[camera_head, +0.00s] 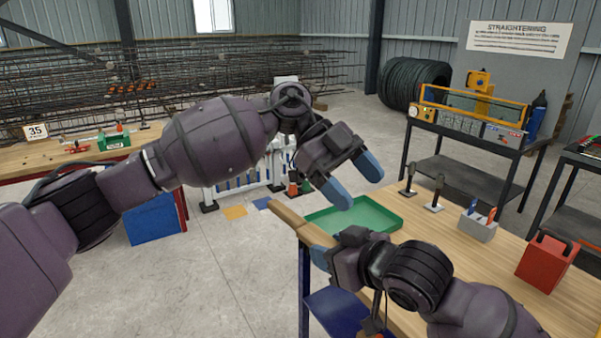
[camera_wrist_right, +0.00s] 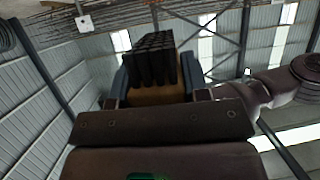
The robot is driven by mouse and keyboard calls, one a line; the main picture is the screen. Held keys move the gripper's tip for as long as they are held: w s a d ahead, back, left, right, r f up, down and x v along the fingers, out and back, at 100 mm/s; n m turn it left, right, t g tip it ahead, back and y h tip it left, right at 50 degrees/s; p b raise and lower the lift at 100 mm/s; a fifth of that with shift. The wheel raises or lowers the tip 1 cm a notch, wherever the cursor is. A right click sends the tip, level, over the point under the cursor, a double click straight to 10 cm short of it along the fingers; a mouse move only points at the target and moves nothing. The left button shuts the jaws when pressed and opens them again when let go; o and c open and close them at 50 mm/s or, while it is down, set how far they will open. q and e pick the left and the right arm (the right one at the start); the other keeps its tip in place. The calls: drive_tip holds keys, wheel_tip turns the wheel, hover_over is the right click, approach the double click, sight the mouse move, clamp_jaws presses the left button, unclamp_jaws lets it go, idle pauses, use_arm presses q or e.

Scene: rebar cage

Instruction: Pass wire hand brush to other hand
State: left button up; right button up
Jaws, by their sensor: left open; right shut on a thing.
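The wire hand brush shows in the head view as a long tan wooden handle (camera_head: 290,217) pointing to the upper left, out past the table's edge. In the right wrist view its dark bristle block (camera_wrist_right: 151,60) and wooden body sit between the fingers. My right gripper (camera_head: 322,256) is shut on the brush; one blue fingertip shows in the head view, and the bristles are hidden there. My left gripper (camera_head: 353,180) is open and empty, its blue fingertips pointing down and right. It appears above and to the right of the handle, apart from it.
A green tray (camera_head: 385,222) lies on the wooden table (camera_head: 455,270). Two dark-handled tools, a grey holder (camera_head: 478,226) and a red box (camera_head: 545,258) stand further right. A blue bin (camera_head: 155,220) stands on the floor at left. Open floor lies left of the table.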

sight(314, 231)
use_arm(q)
drive_tip(key=w+a+y, duration=0.1)
drive_tip(key=a+y, duration=0.1)
drive_tip(key=a, duration=0.1)
drive_tip(key=w+a+t+y, duration=0.1)
drive_tip(key=w+a+y, duration=0.1)
drive_tip(key=a, duration=0.1)
drive_tip(key=w+a+f+t+y, duration=0.1)
drive_tip(key=w+a, duration=0.1)
drive_tip(key=shift+a+y, duration=0.4)
use_arm(e)
drive_tip(key=shift+a, duration=0.1)
use_arm(q)
drive_tip(key=shift+f+t, duration=0.3)
drive_tip(key=x, duration=1.1)
drive_tip(key=shift+s+d+f, duration=0.15)
drive_tip(key=shift+c, duration=0.3)
drive_tip(key=c, duration=0.9)
drive_tip(key=shift+c, duration=0.5)
use_arm(e)
drive_tip(key=o, duration=1.1)
drive_tip(key=shift+c, duration=0.2)
drive_tip(key=shift+s, duration=0.1)
